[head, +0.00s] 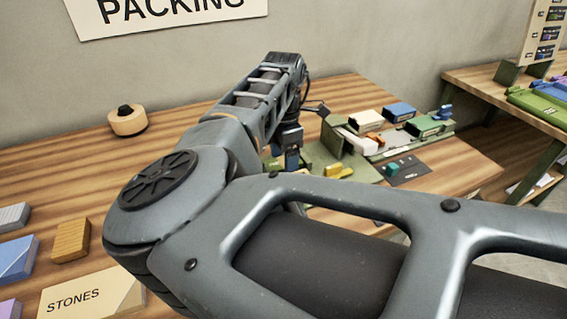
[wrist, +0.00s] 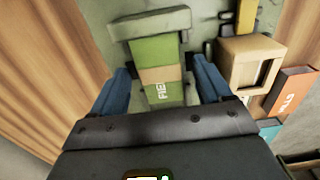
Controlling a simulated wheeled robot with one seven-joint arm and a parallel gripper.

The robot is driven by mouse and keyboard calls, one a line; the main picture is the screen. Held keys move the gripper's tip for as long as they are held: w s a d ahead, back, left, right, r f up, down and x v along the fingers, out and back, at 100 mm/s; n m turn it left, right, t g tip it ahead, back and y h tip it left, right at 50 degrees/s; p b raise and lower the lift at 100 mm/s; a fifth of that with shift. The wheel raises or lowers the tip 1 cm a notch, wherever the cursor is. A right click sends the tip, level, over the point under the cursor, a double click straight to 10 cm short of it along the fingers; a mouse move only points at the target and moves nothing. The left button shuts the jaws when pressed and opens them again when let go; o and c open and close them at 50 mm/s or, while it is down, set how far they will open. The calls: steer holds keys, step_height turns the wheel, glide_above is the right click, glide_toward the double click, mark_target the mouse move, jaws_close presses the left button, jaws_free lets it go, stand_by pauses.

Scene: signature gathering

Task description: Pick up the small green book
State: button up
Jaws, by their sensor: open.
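The green book (wrist: 155,52), with a tan band and the letters "FIE", lies between the two blue fingers of my gripper (wrist: 160,68) in the wrist view. The fingers are open, one on each side of it, with a visible gap at each side. Whether they are down at its height I cannot tell. In the head view my gripper (head: 291,158) points down over the green tray (head: 318,160); my arm hides much of this area, and I cannot make out the book there.
A pale block (wrist: 150,23) touches the book's far end. A tan box (wrist: 248,62) and an orange book (wrist: 290,92) stand close on the right. Bare wood (wrist: 45,60) lies left of the tray. A round wooden object (head: 127,121) stands at the back left.

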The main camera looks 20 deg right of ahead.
steer(key=shift+c, duration=0.3)
steer(key=c, duration=1.1)
